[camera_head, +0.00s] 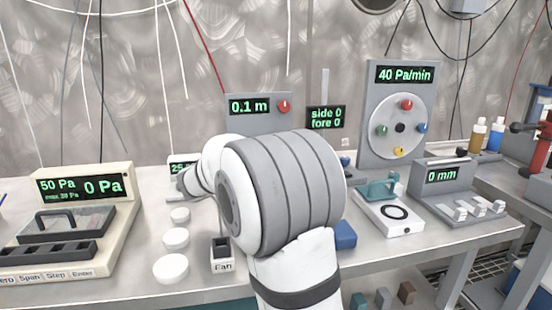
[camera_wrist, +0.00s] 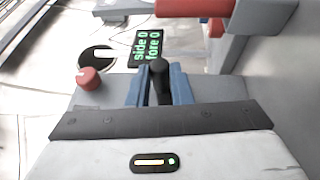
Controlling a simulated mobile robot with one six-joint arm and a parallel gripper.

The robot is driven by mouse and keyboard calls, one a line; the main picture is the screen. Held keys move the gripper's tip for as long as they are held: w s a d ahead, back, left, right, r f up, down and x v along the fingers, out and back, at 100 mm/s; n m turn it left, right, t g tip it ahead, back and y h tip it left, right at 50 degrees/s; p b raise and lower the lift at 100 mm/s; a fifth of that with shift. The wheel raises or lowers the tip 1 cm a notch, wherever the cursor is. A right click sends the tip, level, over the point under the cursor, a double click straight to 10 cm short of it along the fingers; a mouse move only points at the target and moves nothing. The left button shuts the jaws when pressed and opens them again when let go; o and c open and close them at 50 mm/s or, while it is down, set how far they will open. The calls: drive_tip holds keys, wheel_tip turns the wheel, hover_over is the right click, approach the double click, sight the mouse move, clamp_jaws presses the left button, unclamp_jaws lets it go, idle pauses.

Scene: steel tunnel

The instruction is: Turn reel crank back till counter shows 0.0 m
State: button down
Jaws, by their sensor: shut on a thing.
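The counter display (camera_head: 249,106) reads 0.1 m in the head view. It sits on a grey panel with a red knob (camera_head: 284,106) beside the digits. In the wrist view a black crank handle (camera_wrist: 158,66) stands between the blue fingers of my gripper (camera_wrist: 160,82), which is shut on it. A red knob (camera_wrist: 90,80) shows to the left of the fingers. In the head view my own arm covers the reel, the crank and my gripper. In the wrist view a red part (camera_wrist: 195,7) lies at the top edge; I cannot tell what it belongs to.
A small display (camera_head: 325,118) reads side 0, fore 0. A 40 Pa/min panel (camera_head: 402,75) with a coloured-button disc stands right. A teal-handled white box (camera_head: 402,226), a 0 mm unit (camera_head: 442,175) and a 0 Pa console (camera_head: 85,187) occupy the bench. White discs (camera_head: 171,268) lie left of my arm.

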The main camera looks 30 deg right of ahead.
idle(0.3)
drive_tip(key=c, duration=1.3)
unclamp_jaws()
drive_tip(key=shift+a, duration=0.1)
drive_tip(key=a+f+p, duration=0.1)
drive_tip(key=a, duration=0.6)
drive_tip(key=shift+s+a+p, duration=0.25)
drive_tip(key=shift+s+p, duration=0.15)
drive_tip(key=shift+s, duration=0.05)
